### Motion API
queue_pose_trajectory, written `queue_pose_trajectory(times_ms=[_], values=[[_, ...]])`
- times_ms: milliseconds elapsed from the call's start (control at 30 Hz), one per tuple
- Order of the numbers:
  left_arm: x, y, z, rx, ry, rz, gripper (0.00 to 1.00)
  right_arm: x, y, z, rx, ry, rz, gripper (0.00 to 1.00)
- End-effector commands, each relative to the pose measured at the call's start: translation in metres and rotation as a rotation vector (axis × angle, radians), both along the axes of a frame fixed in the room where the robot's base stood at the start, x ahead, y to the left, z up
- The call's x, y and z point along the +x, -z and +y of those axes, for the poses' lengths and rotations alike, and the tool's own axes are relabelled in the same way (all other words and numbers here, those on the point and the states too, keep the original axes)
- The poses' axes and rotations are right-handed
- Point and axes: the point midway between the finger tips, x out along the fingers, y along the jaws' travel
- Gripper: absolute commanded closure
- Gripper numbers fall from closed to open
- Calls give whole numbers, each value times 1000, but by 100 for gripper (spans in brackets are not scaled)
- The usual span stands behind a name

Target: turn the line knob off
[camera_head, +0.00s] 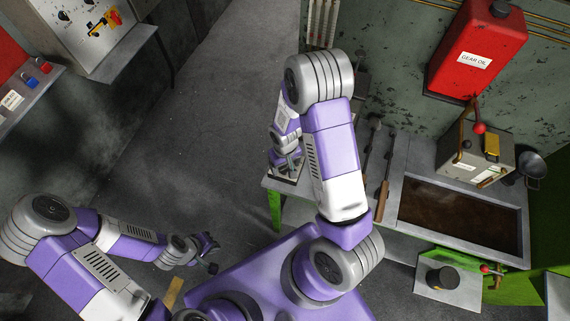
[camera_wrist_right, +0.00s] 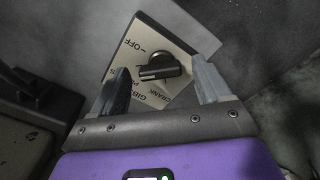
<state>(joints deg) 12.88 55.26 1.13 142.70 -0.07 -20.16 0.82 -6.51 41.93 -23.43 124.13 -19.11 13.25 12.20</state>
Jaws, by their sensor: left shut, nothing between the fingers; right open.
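In the right wrist view, a black knob (camera_wrist_right: 160,67) with a bar-shaped grip sits on a pale plate (camera_wrist_right: 150,32). The plate is marked OFF, CRANK and a partly hidden word starting GIB. The bar lies roughly crosswise in this view, and its grip is not on the OFF mark. My right gripper (camera_wrist_right: 160,64) is open, one finger on each side of the knob, with gaps visible. In the head view my right gripper (camera_head: 288,163) is over the bench's left end, and the knob is not clear there. My left gripper (camera_head: 211,254) is shut and empty, low over the floor.
A green-legged bench (camera_head: 274,212) holds a brown-filled tray (camera_head: 460,182) and long-handled tools (camera_head: 383,190). A control panel (camera_head: 88,28) is upper left. The floor between is clear.

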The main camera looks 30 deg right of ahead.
Motion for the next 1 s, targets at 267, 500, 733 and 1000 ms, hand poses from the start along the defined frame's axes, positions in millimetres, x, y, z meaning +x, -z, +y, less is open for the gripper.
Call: queue_pose_trajectory(times_ms=[267,500,733,1000], values=[[0,0,0,0,0,0,100,0,1,0,1,0,-1,26],[0,0,0,0,0,0,100,0,1,0,1,0,-1,63],[0,0,0,0,0,0,100,0,1,0,1,4,-1,79],[0,5,0,0,0,0,100,0,2,0,0,83,-1,79]])
